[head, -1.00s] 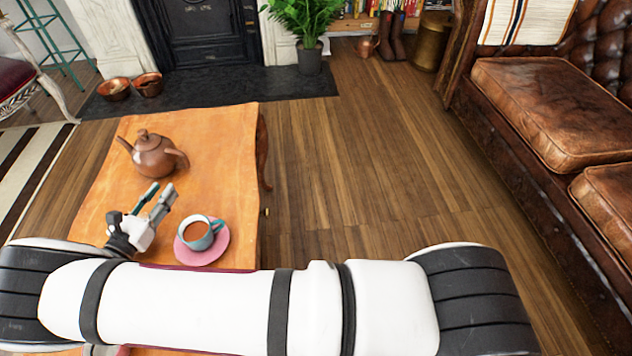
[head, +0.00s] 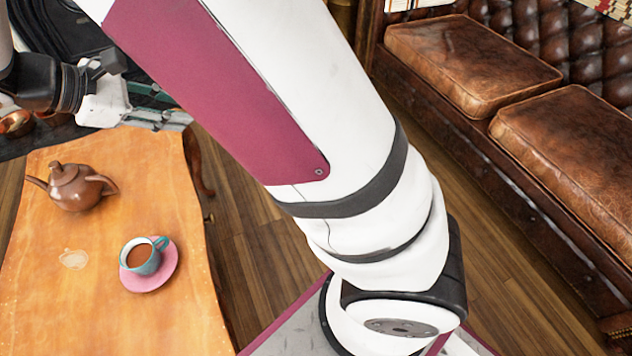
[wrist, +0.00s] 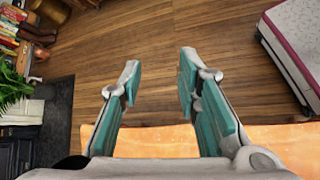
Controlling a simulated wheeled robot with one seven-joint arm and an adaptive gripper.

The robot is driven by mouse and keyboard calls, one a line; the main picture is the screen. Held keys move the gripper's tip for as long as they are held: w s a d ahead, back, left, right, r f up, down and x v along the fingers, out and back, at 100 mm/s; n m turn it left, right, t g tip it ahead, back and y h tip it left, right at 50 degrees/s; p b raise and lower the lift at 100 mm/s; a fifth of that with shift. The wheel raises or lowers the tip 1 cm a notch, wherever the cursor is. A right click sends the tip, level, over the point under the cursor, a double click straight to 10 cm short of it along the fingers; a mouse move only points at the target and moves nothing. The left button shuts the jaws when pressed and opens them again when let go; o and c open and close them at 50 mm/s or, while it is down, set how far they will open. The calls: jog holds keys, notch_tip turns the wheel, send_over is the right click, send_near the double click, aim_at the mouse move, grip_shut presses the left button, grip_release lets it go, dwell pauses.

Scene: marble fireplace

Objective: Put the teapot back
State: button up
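The brown teapot (head: 73,187) stands upright on the orange wooden table (head: 110,310), near its far left part. A teal cup of brown drink (head: 143,256) sits on a pink saucer (head: 152,281) nearer to me. My gripper (head: 165,118) is raised at the table's far end, above and beyond the teapot and apart from it. In the wrist view my gripper (wrist: 157,85) shows two separated fingers with teal pads and nothing between them. The wrist view shows the wood floor and a strip of the tabletop, and no teapot.
A pale ring-shaped mark (head: 73,259) lies on the table left of the cup. A brown leather sofa (head: 470,75) stands at the right, with open wood floor (head: 255,195) between. A copper bowl (head: 15,122) is at the left. The wrist view shows a plant (wrist: 14,80).

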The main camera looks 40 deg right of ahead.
jog(key=s+d+r+m+g+y, duration=0.1)
jog(key=s+d+r+m+y, duration=0.1)
jog(key=s, duration=0.2)
jog(key=s+d+r+m+y, duration=0.1)
jog(key=s+d+r, duration=0.2)
jog(key=s, duration=0.1)
jog(key=s+m+t+y, duration=0.1)
jog(key=s+m+y, duration=0.5)
jog(key=s, duration=1.9)
jog(key=m, duration=0.3)
jog(key=shift+s+a+y, duration=0.15)
jog(key=shift+a+y, duration=0.15)
jog(key=shift+y, duration=0.1)
jog(key=shift+r, duration=0.1)
notch_tip(320, 180, up, 31)
jog(key=t+p, duration=0.4)
jog(key=p, duration=2.5)
jog(key=shift+d, duration=0.3)
jog(key=shift+r, duration=0.1)
